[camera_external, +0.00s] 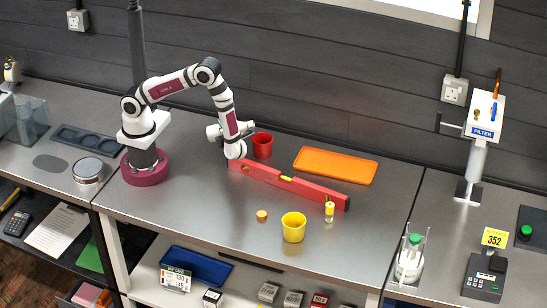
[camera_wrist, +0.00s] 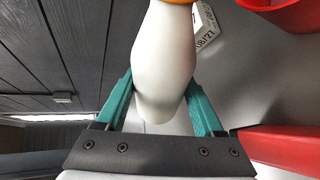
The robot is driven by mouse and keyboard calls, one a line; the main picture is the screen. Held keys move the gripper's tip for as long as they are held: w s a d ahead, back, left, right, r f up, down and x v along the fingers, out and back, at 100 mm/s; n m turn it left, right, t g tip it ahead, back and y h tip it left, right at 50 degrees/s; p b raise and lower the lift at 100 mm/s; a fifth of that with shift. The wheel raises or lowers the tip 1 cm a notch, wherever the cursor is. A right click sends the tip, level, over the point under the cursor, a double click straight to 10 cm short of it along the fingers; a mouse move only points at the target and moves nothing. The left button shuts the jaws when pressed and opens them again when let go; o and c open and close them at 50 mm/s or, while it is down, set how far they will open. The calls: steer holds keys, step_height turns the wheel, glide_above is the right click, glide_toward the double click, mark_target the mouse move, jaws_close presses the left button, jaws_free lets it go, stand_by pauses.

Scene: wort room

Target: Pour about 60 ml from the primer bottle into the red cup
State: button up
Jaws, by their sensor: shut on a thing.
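The primer bottle (camera_wrist: 164,45), white and smooth with an orange part at the top edge, is between the teal fingers of my gripper (camera_wrist: 158,85) in the wrist view. The fingers are shut on its body. In the external view my forearm hides most of the gripper and bottle, so the bottle's tilt is hard to tell. The red cup (camera_external: 263,146) stands upright on the steel bench just right of my wrist. Part of it shows at the top right of the wrist view (camera_wrist: 280,5). Its inside is not clearly visible.
A long red spirit level (camera_external: 290,184) lies in front of the red cup. An orange tray (camera_external: 336,165) is to the right. A yellow cup (camera_external: 293,227), a small yellow-capped vial (camera_external: 329,212) and an orange cap-like disc (camera_external: 262,215) stand nearer the front. The bench's front left is clear.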

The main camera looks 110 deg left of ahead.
steer(key=shift+w+r+n+t, duration=0.2)
steer(key=shift+n+t, duration=0.2)
steer(key=shift+n, duration=0.1)
steer(key=shift+w+a+f+n+t, duration=0.15)
steer(key=shift+w+f+n+t, duration=0.2)
steer(key=shift+f+n+t, duration=0.15)
steer(key=shift+w+a+f+n+t, duration=0.15)
steer(key=shift+w+f+n+t, duration=0.25)
steer(key=shift+f+n, duration=0.2)
steer(key=shift+w+a+n+t+b, duration=0.1)
steer(key=shift+w+n+t+b, duration=0.25)
steer(key=shift+n+t, duration=0.2)
steer(key=shift+s+r+n+t+y+b, duration=0.15)
steer(key=shift+n+t+y+b, duration=0.2)
steer(key=shift+n+t, duration=0.45)
steer(key=shift+n+t+y, duration=0.45)
steer(key=shift+n+t, duration=0.1)
steer(key=shift+n, duration=0.3)
steer(key=shift+w+a+r+n+t+b, duration=0.1)
steer(key=shift+w+r+n+t+b, duration=0.1)
steer(key=shift+r+n+t+b, duration=0.5)
steer(key=shift+f, duration=0.15)
